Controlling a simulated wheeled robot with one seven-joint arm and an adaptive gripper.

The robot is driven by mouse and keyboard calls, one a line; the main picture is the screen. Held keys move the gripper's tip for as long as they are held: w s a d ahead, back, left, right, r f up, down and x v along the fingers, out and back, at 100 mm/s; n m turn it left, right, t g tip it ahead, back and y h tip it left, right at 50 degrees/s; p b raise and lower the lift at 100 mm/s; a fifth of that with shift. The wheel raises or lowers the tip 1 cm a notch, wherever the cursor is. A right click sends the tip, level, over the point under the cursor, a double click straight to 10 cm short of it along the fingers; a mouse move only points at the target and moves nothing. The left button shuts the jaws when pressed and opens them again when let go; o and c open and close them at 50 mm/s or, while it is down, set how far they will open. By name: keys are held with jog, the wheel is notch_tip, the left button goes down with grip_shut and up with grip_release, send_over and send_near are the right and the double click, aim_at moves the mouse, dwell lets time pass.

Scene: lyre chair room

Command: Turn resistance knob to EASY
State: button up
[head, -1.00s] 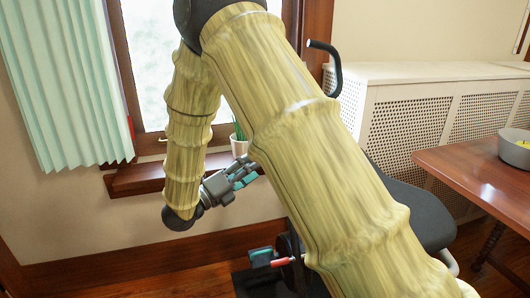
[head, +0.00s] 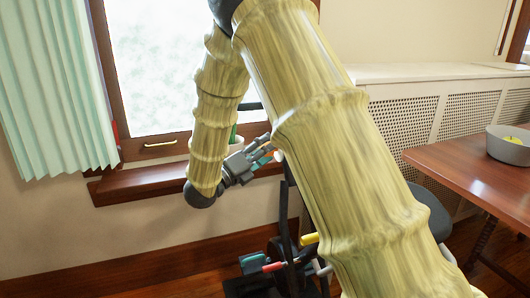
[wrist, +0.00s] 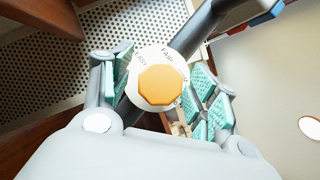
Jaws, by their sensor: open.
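The resistance knob (wrist: 160,84) is an orange octagon on a round white dial (wrist: 147,60) in the wrist view. Letters on the dial include what looks like EASY at the left and another partly covered word at the top. My gripper (wrist: 160,95) is open, with its teal-padded fingers on the left and right of the knob. I cannot tell whether the pads touch it. In the head view, my gripper (head: 266,152) is near the windowsill, beside a dark upright post (head: 286,215); the knob is mostly hidden there behind my fingers and arm.
The exercise bike's dark seat (head: 432,212) is partly behind my arm. A wooden table (head: 465,170) with a grey bowl (head: 508,145) stands at the right. A white radiator cover (head: 420,110) lines the wall. A wooden windowsill (head: 140,183) is close to my wrist.

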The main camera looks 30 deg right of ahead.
jog(key=shift+d, duration=0.15)
jog(key=shift+c, duration=0.2)
jog(key=c, duration=1)
